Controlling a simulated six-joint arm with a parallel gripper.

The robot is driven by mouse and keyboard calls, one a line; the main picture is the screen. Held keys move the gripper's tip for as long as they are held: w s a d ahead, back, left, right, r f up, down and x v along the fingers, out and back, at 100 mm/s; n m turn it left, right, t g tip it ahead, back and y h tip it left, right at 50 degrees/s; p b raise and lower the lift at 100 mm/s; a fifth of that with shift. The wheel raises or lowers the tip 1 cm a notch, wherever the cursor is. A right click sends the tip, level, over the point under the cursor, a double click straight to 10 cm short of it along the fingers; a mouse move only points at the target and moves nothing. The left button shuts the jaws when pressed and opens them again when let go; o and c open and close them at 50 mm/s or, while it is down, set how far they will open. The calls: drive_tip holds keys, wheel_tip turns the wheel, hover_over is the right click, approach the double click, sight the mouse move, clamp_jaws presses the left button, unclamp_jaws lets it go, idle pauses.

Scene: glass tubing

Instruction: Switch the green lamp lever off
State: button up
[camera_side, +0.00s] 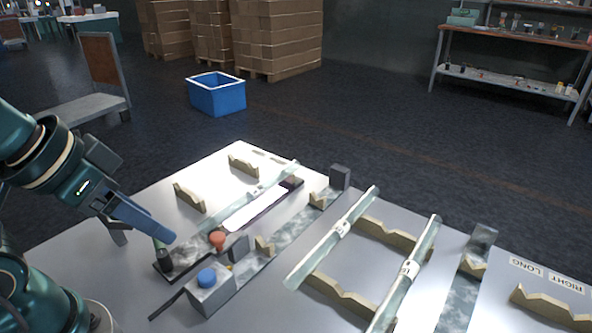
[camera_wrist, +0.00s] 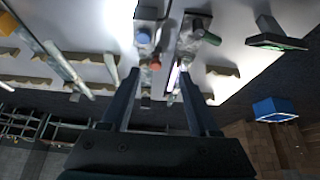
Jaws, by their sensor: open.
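A small dark green lever (camera_side: 161,250) stands at the left end of a dark base strip in the side view, close to my gripper's fingertips. What appears to be the same lever shows in the wrist view (camera_wrist: 211,38), right of and beyond the fingertips. My gripper (camera_side: 170,238) reaches in from the left, above the table. The wrist view shows its two fingers (camera_wrist: 159,75) apart, with nothing held between them. The side view hides one finger behind the other, and I cannot tell whether the fingers touch the lever. The lamp itself is not clearly identifiable.
An orange knob (camera_side: 217,239) and a blue button (camera_side: 207,276) on a grey box stand close right of the lever. Glass tubes (camera_side: 255,196) and (camera_side: 335,236) rest on the table among notched tan supports (camera_side: 189,198). A blue crate (camera_side: 217,96) is on the floor.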

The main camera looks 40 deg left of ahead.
drive_tip(key=shift+n, duration=0.3)
drive_tip(key=c, duration=0.5)
drive_tip(key=shift+s+n, duration=0.15)
drive_tip(key=shift+n, duration=0.45)
clamp_jaws()
drive_tip(key=w+a+f+n+g, duration=0.1)
drive_tip(key=a+n+g, duration=0.3)
drive_tip(key=n, duration=1.1)
drive_tip(key=a+f+n+g+y, duration=0.1)
drive_tip(key=a+n+g, duration=0.4)
drive_tip(key=n, duration=1)
drive_tip(key=shift+w+a+f, duration=0.4)
drive_tip(key=shift+a+f, duration=0.45)
drive_tip(key=shift+a, duration=0.3)
